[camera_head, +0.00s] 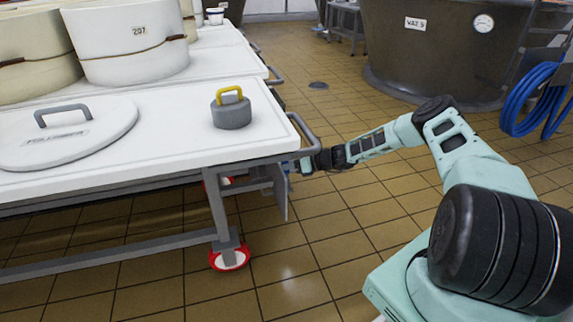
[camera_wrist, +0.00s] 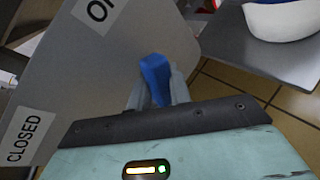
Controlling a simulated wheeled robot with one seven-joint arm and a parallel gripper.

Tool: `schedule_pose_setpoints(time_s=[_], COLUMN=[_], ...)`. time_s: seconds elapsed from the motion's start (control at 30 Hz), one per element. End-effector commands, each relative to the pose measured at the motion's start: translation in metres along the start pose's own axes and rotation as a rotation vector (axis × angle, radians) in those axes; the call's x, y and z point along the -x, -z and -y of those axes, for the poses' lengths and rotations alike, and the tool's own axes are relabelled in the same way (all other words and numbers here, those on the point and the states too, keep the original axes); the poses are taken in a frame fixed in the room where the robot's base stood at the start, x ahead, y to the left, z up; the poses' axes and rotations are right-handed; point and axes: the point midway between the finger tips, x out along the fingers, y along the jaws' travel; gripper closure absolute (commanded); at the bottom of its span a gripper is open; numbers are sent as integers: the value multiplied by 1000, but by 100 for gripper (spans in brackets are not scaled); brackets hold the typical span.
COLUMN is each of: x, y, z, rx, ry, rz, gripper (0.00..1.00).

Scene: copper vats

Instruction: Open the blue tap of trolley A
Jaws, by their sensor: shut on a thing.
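The blue tap (camera_wrist: 154,72) shows in the wrist view as a blue handle in front of a grey plate (camera_wrist: 85,75). The plate carries a "CLOSED" label (camera_wrist: 31,137) and a second label (camera_wrist: 98,12) cut off after "O" at the top edge. My gripper (camera_wrist: 157,88) is shut on the blue handle, with a finger on each side of it. In the head view my gripper (camera_head: 305,165) is at the right end of the near trolley (camera_head: 230,150), below its push handle. The tap is mostly hidden there.
A grey weight with a yellow handle (camera_head: 231,108) and a round lid (camera_head: 68,132) lie on the trolley top. A red-rimmed caster (camera_head: 230,257) stands below. A dark vat (camera_head: 435,50) and a blue hose (camera_head: 530,100) are behind at right. Tiled floor (camera_head: 310,255) is clear beside the trolley.

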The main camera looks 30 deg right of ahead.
Motion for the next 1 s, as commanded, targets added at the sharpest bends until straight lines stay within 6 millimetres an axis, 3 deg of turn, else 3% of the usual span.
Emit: schedule_pose_setpoints(time_s=[0.77, 0.8, 0.83, 1.0], x=[-4, -4, -4, -5], y=[1, 1, 1, 1], z=[10, 10, 10, 9], rx=[-88, -88, -88, -87], ry=[0, 0, 0, -3], rz=[-57, -57, -57, -57], gripper=[100, 69, 61, 60])
